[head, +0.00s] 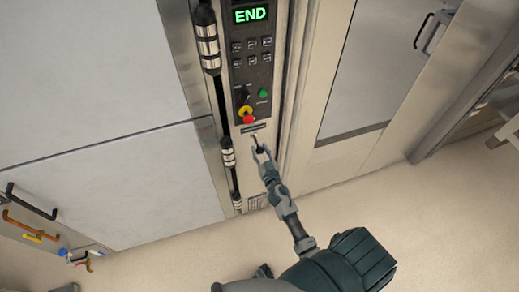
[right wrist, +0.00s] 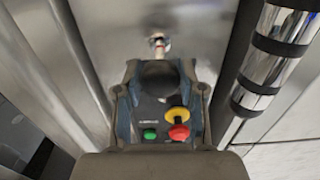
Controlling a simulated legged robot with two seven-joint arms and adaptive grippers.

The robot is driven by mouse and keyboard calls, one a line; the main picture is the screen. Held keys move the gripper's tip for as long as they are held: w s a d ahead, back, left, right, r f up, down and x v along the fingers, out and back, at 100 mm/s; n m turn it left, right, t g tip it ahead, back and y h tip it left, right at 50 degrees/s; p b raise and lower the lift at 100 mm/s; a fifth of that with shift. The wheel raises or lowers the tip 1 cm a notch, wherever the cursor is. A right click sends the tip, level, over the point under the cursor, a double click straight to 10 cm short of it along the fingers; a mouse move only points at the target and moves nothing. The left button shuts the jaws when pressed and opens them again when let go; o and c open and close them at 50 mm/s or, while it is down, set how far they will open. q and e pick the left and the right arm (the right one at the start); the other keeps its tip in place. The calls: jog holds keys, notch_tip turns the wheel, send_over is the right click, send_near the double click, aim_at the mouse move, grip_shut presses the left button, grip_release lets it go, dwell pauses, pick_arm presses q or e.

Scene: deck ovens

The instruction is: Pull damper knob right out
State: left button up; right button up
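The damper knob (right wrist: 159,73) is a dark rounded knob on a thin pale rod with a reddish part, which comes out of a metal plate. In the head view the rod shows small below the control panel (head: 262,75). My right gripper (right wrist: 160,69) has one finger on each side of the knob and appears shut on it. In the head view my right gripper (head: 261,149) is at the knob, reaching up from below. My left gripper is not in view.
A red and yellow emergency button (head: 247,115) and a green button (head: 263,93) sit just above the knob. A dark vertical handle with metal bands (head: 208,45) runs left of the panel. The floor (head: 400,210) at right is clear.

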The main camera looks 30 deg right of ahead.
jog(key=o, duration=0.3)
jog(key=shift+s, duration=0.15)
jog(key=shift+a, duration=0.1)
jog(key=v, duration=1.2)
